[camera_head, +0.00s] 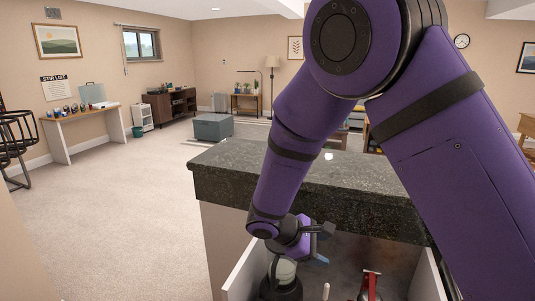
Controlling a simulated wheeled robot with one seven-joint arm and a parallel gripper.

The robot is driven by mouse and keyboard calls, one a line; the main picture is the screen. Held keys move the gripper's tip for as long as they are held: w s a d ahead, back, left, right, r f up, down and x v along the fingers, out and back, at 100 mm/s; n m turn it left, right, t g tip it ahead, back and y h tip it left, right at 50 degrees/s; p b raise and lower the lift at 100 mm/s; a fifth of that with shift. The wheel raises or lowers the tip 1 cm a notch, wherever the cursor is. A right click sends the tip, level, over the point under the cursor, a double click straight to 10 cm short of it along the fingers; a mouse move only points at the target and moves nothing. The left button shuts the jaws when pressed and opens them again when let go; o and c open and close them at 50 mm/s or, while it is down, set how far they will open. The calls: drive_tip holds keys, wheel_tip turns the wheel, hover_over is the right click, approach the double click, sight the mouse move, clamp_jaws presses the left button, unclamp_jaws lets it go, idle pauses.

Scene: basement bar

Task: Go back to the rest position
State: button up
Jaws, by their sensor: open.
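My gripper (325,243) hangs at the end of my purple arm, just below the front edge of the dark stone counter (235,165). It is over an open drawer (243,275) and turned toward the right. Its jaws are open, and I see nothing between them. A dark item with a pale top (284,272) stands in the drawer just below my wrist. I cannot tell whether the gripper touches it.
A red item (370,284) and a small white item (326,291) are in the drawer. The carpet (110,225) at left is clear. A desk (85,115), a grey-blue box (213,127) and a dark cabinet (170,105) stand farther back. My arm hides much of the right side.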

drive_tip(key=s+d+r+m+g+y, duration=0.25)
drive_tip(key=d+r+m, duration=0.35)
drive_tip(key=r, duration=0.5)
drive_tip(key=s+d+r+m+t+y, duration=0.3)
drive_tip(key=s+r, duration=0.4)
drive_tip(key=s, duration=0.3)
drive_tip(key=s+d+r+m+t+y, duration=0.3)
drive_tip(key=s+d+r, duration=0.5)
drive_tip(key=s, duration=0.3)
drive_tip(key=shift+s+d+r+m+y, duration=0.2)
drive_tip(key=shift+m+y, duration=0.55)
drive_tip(key=shift+m, duration=0.35)
